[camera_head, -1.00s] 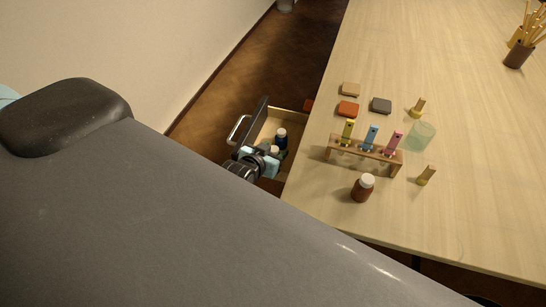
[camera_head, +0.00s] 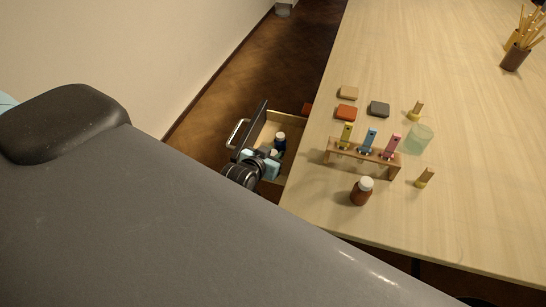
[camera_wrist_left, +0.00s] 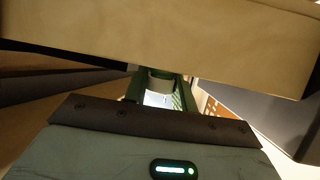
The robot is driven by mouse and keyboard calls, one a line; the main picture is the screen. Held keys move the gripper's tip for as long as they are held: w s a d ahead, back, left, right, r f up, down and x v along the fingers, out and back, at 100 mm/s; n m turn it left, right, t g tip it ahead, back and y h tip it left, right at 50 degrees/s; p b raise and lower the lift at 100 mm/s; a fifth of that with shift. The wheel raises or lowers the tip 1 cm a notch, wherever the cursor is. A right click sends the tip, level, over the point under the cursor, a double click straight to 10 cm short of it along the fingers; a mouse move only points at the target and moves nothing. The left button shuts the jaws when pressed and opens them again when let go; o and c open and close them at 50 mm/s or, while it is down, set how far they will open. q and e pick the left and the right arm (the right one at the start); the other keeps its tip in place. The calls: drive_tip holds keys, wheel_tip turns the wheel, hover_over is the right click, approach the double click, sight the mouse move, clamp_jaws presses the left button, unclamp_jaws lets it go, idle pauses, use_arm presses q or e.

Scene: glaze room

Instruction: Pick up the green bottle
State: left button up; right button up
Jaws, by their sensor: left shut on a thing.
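My left gripper (camera_head: 260,162) is down inside the open drawer (camera_head: 264,131) beside the table, its pale blue fingers shut on a bottle. Only a bit of the bottle's white cap (camera_head: 273,153) shows past the fingers in the head view. In the left wrist view a green body, taken as the green bottle (camera_wrist_left: 160,82), sits between the fingers; most of it is hidden. A dark blue bottle (camera_head: 280,142) with a white cap stands just behind it in the drawer. My right gripper is not in view.
The table (camera_head: 460,200) edge runs close to the right of the drawer. The drawer front with handle (camera_head: 236,134) is at left.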

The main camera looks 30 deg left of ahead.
sight(273, 152)
use_arm(q)
wheel_tip(273, 152, up, 10)
idle(0.5)
